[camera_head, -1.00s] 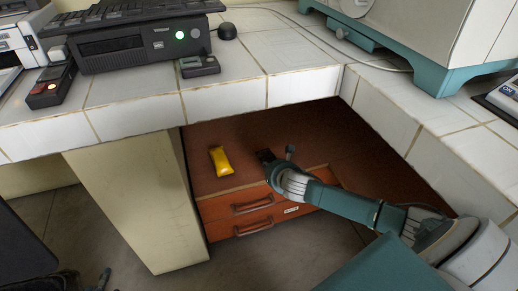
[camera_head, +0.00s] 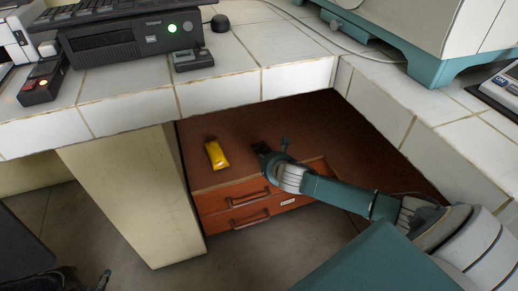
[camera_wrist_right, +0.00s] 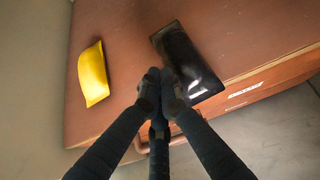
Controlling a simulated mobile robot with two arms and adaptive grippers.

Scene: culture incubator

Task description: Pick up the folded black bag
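The folded black bag (camera_wrist_right: 188,62) lies flat on a reddish-brown cabinet top, near its front edge, in the right wrist view. In the head view it is a small dark patch (camera_head: 262,149) at the tip of my right arm. My right gripper (camera_wrist_right: 160,84) has dark fingers that come close together at the bag's left edge. The gripper also shows in the head view (camera_head: 277,160), low over the cabinet. Whether the fingertips pinch the bag or only touch or hover beside it cannot be told. My left gripper is not in view.
A yellow packet (camera_head: 216,154) lies on the cabinet top (camera_head: 230,128), left of the bag. White tiled counters (camera_head: 300,79) overhang at the back and right. A cream side panel (camera_head: 130,195) stands left. Drawers with handles (camera_head: 250,198) face the front.

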